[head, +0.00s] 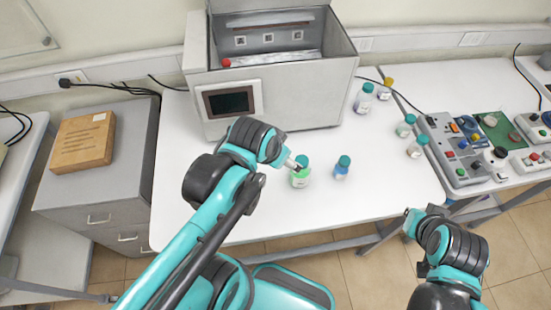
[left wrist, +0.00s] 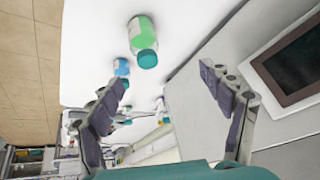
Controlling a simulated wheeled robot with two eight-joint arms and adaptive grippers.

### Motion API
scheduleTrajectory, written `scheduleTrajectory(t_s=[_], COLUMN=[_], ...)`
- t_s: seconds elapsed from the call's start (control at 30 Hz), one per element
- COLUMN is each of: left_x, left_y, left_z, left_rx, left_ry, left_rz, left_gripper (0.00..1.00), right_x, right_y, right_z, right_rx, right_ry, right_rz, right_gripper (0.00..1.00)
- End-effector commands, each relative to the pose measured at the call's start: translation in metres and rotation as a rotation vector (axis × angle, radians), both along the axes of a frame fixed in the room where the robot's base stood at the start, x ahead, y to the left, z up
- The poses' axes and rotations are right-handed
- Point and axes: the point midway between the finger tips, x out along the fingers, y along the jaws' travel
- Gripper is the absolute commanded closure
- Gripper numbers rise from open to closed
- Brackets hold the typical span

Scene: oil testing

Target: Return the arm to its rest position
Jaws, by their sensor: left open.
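My left arm (head: 196,222) reaches in from the left over the white table. Its gripper (head: 292,165) is near the green bottle (head: 300,180) in the head view. In the left wrist view my left gripper (left wrist: 168,100) is open, with nothing between its fingers. My right arm (head: 455,250) is at the lower right, in front of the table edge. The state of its fingers (head: 410,218) is not clear.
A blue bottle (head: 341,168) stands right of the green one. A grey machine (head: 280,84) with an open top and a dark screen stands behind. Several bottles are at the right, beside control boxes (head: 455,150). A cardboard box (head: 83,142) sits on the left cabinet. The table's front is clear.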

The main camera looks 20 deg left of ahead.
Motion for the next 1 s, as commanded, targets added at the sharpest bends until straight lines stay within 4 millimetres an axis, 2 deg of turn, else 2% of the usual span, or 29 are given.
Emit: scheduleTrajectory(t_s=[0.03,0.2,0.53,0.63,0.77,1.0], left_x=[-0.008,-0.017,-0.018,-0.018,-0.018,-0.018], left_y=[0.003,0.007,0.007,0.007,0.007,0.007], left_z=[-0.001,-0.002,-0.002,-0.008,-0.030,-0.099], left_rx=[-0.031,-0.104,-0.118,-0.118,-0.118,-0.118], left_ry=[-0.036,-0.112,-0.124,-0.124,-0.123,-0.123], left_rz=[0.060,0.186,0.207,0.206,0.206,0.205], left_gripper=[0.21,0.21,0.21,0.21,0.21,0.21], right_x=[0.000,0.000,0.000,0.000,0.000,0.000], right_y=[0.000,0.000,0.000,0.000,0.000,0.000], right_z=[0.000,0.000,0.000,-0.005,-0.028,-0.097], right_rx=[0.000,0.000,0.000,0.000,0.000,0.000], right_ry=[0.000,0.000,0.000,0.000,0.000,0.000], right_rz=[0.000,0.000,0.000,0.000,0.000,0.000], right_gripper=[1.00,1.00,1.00,1.00,1.00,1.00])
